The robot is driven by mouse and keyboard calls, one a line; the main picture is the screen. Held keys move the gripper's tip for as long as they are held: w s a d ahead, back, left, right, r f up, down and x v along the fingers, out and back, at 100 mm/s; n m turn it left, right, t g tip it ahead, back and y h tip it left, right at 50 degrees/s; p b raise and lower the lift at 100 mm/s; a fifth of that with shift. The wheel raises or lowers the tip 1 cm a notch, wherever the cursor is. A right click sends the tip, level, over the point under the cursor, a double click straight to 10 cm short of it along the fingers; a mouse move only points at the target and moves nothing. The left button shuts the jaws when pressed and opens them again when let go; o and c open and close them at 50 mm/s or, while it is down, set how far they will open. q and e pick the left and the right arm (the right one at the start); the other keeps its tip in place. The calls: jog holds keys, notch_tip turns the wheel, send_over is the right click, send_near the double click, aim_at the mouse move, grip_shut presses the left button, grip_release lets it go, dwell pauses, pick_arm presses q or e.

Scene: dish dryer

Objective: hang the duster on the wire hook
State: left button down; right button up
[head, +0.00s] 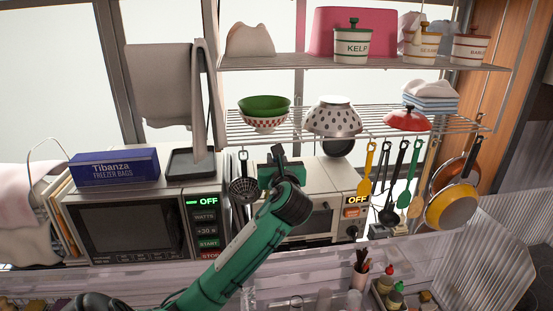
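A pale grey cloth (165,90) hangs over a rail at the upper left, with a narrower strip of cloth (200,95) beside it; I cannot tell which cloth is the duster. A pinkish-white cloth (22,205) hangs at the far left edge. A thin curved wire (47,138) arches above it, and this may be the wire hook. My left gripper (283,154) is at the end of a green arm, below the wire shelf and in front of the toaster oven. Its fingers are small and partly hidden by the wrist, and no cloth shows in them. My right gripper is not in view.
A microwave (130,228) carries a blue freezer-bag box (115,168) and a dark tray (190,162). The lower wire shelf (385,118) holds bowls, with utensils and pans hanging at its right. A skimmer (243,188) hangs left of my gripper. Bottles (388,277) stand at the lower right.

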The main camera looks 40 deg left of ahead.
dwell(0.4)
pick_arm(q)
jog(key=c, duration=1.2)
grip_release()
jog(key=b+v, duration=0.4)
jog(key=v, duration=0.9)
jog(key=shift+s+d, duration=0.2)
jog(key=shift+d, duration=0.15)
